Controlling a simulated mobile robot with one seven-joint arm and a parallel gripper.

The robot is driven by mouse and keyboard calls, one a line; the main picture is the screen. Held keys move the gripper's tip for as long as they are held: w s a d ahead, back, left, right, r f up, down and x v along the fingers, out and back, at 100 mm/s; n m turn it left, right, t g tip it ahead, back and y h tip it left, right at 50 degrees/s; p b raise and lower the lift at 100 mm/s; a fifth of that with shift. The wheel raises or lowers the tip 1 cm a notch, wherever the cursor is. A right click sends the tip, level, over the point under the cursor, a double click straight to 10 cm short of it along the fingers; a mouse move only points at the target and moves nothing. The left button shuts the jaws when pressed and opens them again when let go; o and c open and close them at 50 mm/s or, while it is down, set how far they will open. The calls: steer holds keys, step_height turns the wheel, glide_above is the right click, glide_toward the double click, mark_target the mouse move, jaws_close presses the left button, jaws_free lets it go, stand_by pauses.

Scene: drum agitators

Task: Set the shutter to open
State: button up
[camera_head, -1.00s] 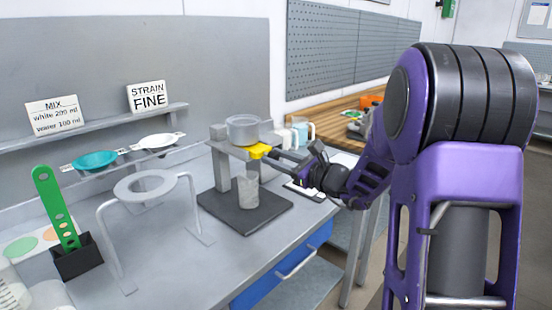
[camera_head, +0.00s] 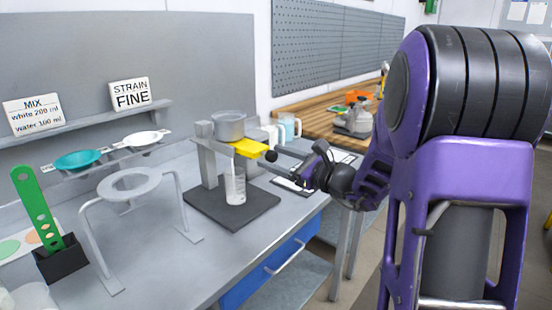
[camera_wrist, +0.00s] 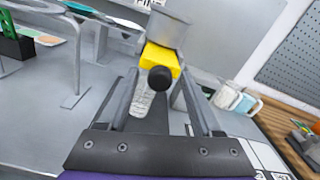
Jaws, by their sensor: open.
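The yellow shutter (camera_head: 249,147) sits under the grey round hopper (camera_head: 229,124) and sticks out toward my gripper, with a black knob (camera_head: 271,156) on its near end. In the wrist view the shutter (camera_wrist: 161,58) extends from below the hopper (camera_wrist: 168,27), and the knob (camera_wrist: 160,79) lies between my fingers. My gripper (camera_wrist: 159,84) is open, with a finger on each side of the knob and visible gaps. A clear beaker (camera_head: 235,186) stands below the hopper and appears to have pale contents. In the wrist view it is partly hidden by the left finger.
The hopper stand has a dark base (camera_head: 255,208). A grey ring stand (camera_head: 129,184) and a green scoop-like strip in a black holder (camera_head: 61,258) stand left.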

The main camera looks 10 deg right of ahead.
steer(key=v, duration=1.7)
steer(key=shift+s, duration=0.15)
steer(key=shift+d, duration=0.1)
